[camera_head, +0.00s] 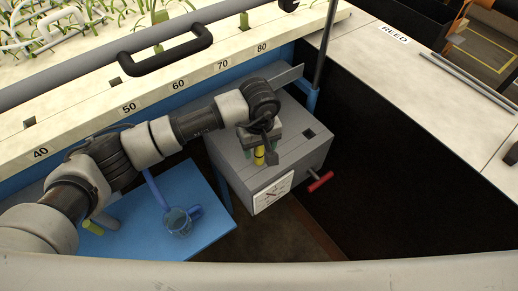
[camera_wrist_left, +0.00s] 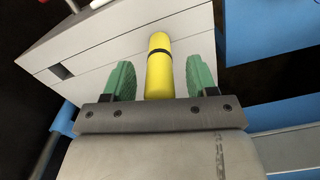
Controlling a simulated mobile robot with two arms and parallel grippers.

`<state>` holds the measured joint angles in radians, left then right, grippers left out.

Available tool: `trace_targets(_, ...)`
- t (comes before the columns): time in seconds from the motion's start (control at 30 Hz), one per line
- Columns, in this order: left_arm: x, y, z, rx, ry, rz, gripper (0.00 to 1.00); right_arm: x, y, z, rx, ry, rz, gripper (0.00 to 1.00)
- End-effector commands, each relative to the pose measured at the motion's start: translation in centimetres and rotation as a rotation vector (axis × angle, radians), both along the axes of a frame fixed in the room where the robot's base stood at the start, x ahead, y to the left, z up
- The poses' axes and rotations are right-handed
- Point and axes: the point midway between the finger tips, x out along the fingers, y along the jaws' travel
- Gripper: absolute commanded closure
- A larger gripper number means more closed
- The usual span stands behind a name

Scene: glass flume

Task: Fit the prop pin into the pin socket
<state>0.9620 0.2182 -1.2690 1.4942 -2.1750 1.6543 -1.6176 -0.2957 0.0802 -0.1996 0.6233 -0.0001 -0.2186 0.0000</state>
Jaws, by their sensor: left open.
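The prop pin, a yellow cylinder with a black band (camera_head: 259,156), shows at the top of a grey box. In the left wrist view the pin (camera_wrist_left: 159,72) stands between the green finger pads, with a gap on each side. My left gripper (camera_wrist_left: 158,82) is open around it and not closed on it. In the head view the left gripper (camera_head: 262,148) is over the box top and partly hides the pin. The pin's lower end is not clear. A dark square hole (camera_head: 308,134) is in the box top, right of the gripper; I cannot tell whether it is the pin socket.
The flume rim with a black handle (camera_head: 160,42) lies behind. A dark gap is right of the box.

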Motion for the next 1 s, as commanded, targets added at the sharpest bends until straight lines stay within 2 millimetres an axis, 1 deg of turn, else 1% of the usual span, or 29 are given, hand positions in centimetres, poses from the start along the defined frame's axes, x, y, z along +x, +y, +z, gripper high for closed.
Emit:
trace_targets(0.07,0.0,0.0,0.0,0.0,0.0,0.0,0.43,-0.4,0.0,0.0,0.0,0.006,0.0,0.57)
trace_targets(0.2,0.0,0.0,0.0,0.0,0.0,0.0,0.64,-0.8,0.0,-0.1,-0.001,0.013,0.0,0.57)
trace_targets(0.43,0.0,0.0,0.1,-0.001,0.0,0.0,0.99,-0.8,0.0,-0.1,-0.001,0.013,0.001,0.57)
trace_targets(0.77,0.1,0.0,0.4,-0.001,-0.003,-0.001,1.0,-0.7,0.0,-0.2,-0.001,0.011,0.001,0.57)
trace_targets(0.87,0.1,0.0,1.1,-0.002,-0.004,-0.001,1.0,-0.6,0.0,-0.4,-0.001,0.011,0.001,0.57)
trace_targets(1.0,0.2,0.0,3.1,-0.002,-0.007,-0.002,1.0,-0.6,0.0,-1.0,-0.001,0.01,0.001,0.57)
